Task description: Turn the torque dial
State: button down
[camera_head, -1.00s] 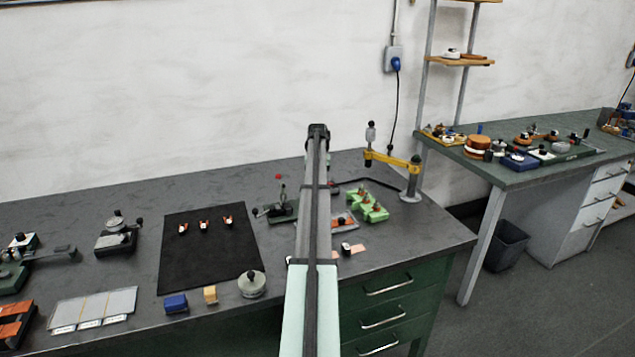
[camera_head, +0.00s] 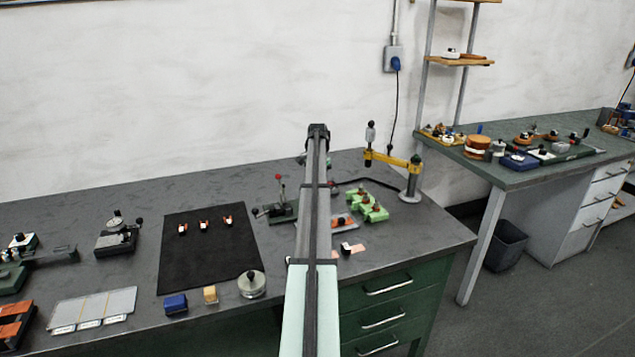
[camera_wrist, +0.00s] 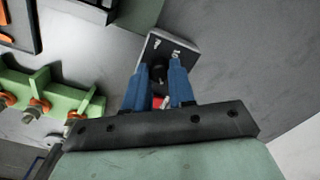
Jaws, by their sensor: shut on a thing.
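A bit of red and white shows between the fingers lower down. The fingers hide the knob's sides, so its markings and angle cannot be read. In the head view my arm covers the gripper and most of the dial area.
A green holder (camera_wrist: 50,98) with orange-and-metal pieces lies close to the left of the gripper; the head view shows it too (camera_head: 368,206). A yellow swing arm (camera_head: 392,160) on a post stands behind it. A black mat (camera_head: 205,262) lies left on the bench.

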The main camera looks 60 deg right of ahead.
dwell(0.3)
jog(key=c, duration=0.9)
grip_release()
jog(key=shift+c, duration=0.2)
notch_tip(320, 180, up, 14)
jog(key=shift+f, duration=0.1)
